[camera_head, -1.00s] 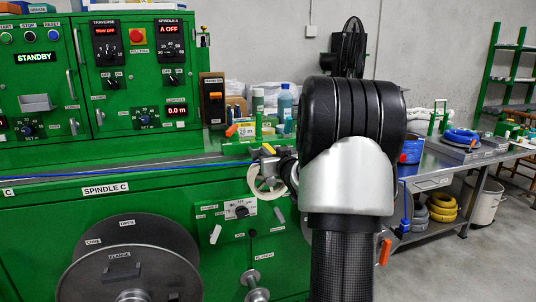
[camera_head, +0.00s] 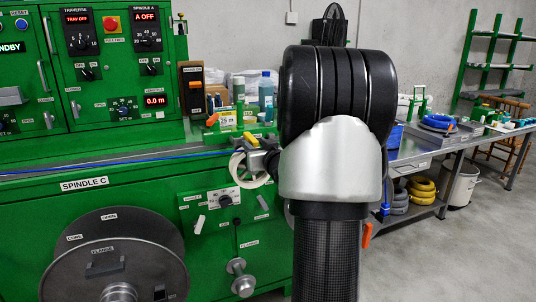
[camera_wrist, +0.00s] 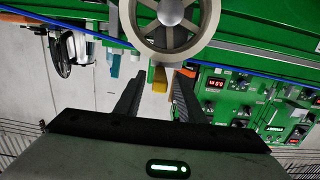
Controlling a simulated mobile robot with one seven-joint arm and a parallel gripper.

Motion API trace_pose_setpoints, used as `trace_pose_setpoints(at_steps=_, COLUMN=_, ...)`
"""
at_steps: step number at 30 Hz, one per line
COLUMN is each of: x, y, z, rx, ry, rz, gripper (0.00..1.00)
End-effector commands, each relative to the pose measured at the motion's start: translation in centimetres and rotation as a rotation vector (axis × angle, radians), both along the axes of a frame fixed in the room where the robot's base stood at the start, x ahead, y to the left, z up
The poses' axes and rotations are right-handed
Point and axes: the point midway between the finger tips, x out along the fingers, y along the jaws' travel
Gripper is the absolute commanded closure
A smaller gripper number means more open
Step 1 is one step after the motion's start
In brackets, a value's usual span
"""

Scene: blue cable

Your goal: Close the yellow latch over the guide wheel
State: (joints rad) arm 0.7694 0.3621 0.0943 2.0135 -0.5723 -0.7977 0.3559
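The guide wheel (camera_wrist: 172,22) is a pale grey spoked wheel at the top of the wrist view. It also shows at the machine's edge in the head view (camera_head: 238,168), partly hidden by my arm. The yellow latch (camera_wrist: 160,79) shows small below the wheel in the wrist view, and as a yellow piece above the wheel in the head view (camera_head: 252,140). My gripper (camera_wrist: 155,88) is open, its two dark fingers apart with the yellow piece seen in the gap beyond them. Contact cannot be told. The blue cable (camera_head: 130,160) runs along the machine top towards the wheel.
The green machine (camera_head: 130,220) with knobs and a large reel (camera_head: 115,270) fills the left. Bottles (camera_head: 265,92) and a switch box (camera_head: 192,88) stand behind the wheel. A metal bench (camera_head: 460,146) with cable coils is at the right.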

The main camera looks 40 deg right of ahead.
Motion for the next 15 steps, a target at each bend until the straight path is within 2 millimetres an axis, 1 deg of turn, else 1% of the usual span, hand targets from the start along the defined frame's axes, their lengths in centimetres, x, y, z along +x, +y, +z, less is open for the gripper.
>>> trace_pose_setpoints(at_steps=1, x=-1.3, y=0.3, z=0.3, rx=0.000, ry=0.001, rz=-0.002, gripper=0.64)
trace_pose_setpoints(at_steps=3, x=-3.0, y=0.8, z=0.5, rx=0.000, ry=0.001, rz=-0.003, gripper=0.64)
trace_pose_setpoints(at_steps=9, x=-7.7, y=2.2, z=0.8, rx=0.000, ry=-0.001, rz=-0.002, gripper=0.64)
trace_pose_setpoints(at_steps=12, x=-9.7, y=2.7, z=0.9, rx=0.000, ry=-0.001, rz=-0.002, gripper=0.64)
trace_pose_setpoints(at_steps=15, x=-11.2, y=3.2, z=1.0, rx=0.001, ry=0.000, rz=-0.002, gripper=0.64)
